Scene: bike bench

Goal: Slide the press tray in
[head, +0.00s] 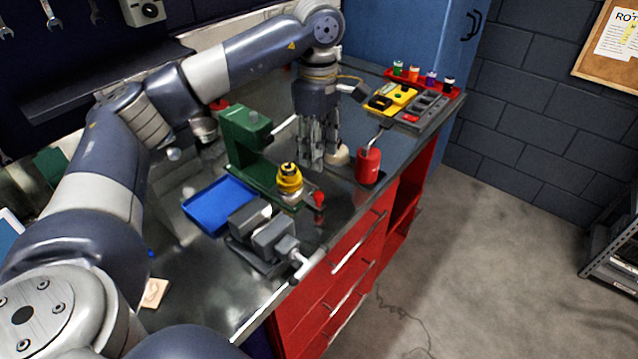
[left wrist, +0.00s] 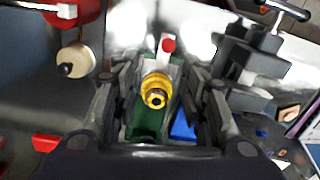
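The green press (head: 240,150) stands mid-bench. Its tray, with a red knob (head: 318,198) at the front end, sticks out toward the bench's front edge. A yellow and dark round part (head: 289,178) sits on the tray, in front of the press column. My left gripper (head: 318,162) points down, just behind and to the right of the tray, its fingers apart. In the left wrist view, the yellow part (left wrist: 155,90) and red knob (left wrist: 168,46) show between the open fingers, with nothing held. My right gripper is not in view.
A blue tray (head: 218,203) and a grey vise (head: 265,240) lie left and in front of the press. A red can (head: 368,165) stands right of my left gripper. A rack of coloured bottles (head: 415,78) is at the far right end.

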